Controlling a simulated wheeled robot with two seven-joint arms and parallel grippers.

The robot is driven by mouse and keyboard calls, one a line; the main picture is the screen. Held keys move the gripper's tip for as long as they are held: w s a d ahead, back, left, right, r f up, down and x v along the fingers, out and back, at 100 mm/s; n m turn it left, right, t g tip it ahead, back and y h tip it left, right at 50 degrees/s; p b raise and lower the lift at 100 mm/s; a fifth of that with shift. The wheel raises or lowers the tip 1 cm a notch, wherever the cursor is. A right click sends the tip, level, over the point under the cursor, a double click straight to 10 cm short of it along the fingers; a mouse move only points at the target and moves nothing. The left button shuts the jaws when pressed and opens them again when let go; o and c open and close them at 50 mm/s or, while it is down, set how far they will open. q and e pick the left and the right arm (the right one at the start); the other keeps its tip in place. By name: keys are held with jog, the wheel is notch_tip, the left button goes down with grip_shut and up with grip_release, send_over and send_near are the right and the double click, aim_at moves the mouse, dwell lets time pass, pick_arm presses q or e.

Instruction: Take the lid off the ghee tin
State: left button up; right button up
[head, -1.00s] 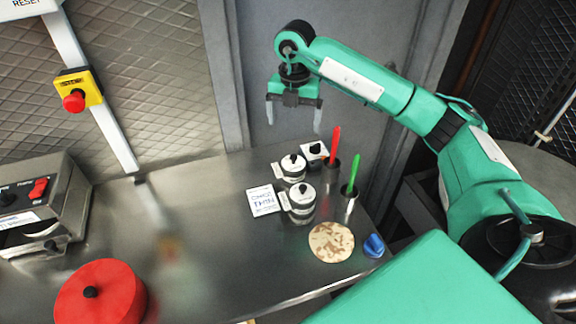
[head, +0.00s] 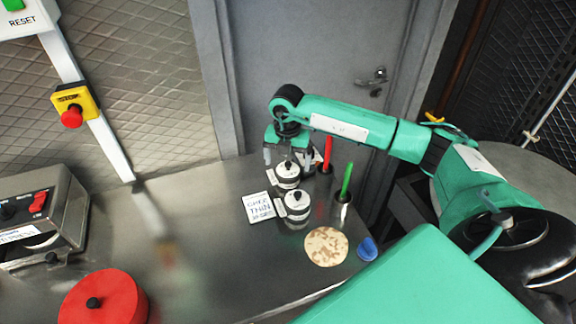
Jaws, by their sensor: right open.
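Two small steel tins with white lids and black knobs stand on the steel counter: a nearer tin (head: 297,204) and a farther tin (head: 288,174). I cannot tell from their labels which is the ghee tin. Both lids are on. My right gripper (head: 289,158) is open, low over the far side of the farther tin, its fingers pointing down. I cannot tell whether it touches anything. The small white-topped item behind the tins is mostly hidden by the gripper. My left gripper is not in view.
A handwritten card (head: 258,207) lies left of the tins. A red-handled tool (head: 327,152) and a green-handled tool (head: 346,180) stand upright in holders to the right. A flatbread (head: 326,247) and blue object (head: 367,249) lie nearer. A red round lid (head: 103,298) is at lower left.

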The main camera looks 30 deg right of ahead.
aim_at(288, 167)
jog(key=shift+f, duration=1.25)
jog(key=c, duration=1)
jog(key=shift+r, duration=0.15)
jog(key=shift+c, duration=0.2)
